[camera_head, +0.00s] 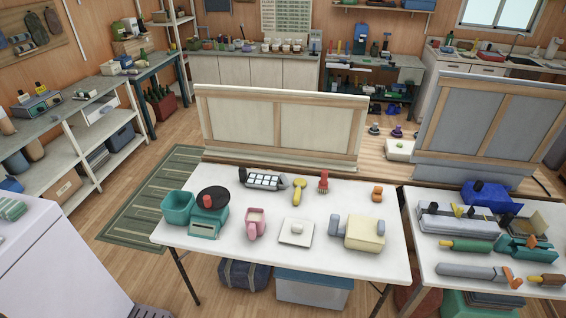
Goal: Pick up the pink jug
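The pink jug (255,224) stands upright on the white table (330,203). Neither of my grippers shows in the head view, so nothing is seen touching the jug.
A teal tub (178,207) and a teal scale with a black round top (209,222) stand left of the jug. A white plate (297,232) and a cream box-shaped device (364,232) lie right. A wooden-framed panel (282,130) rises behind. The table's front edge is clear.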

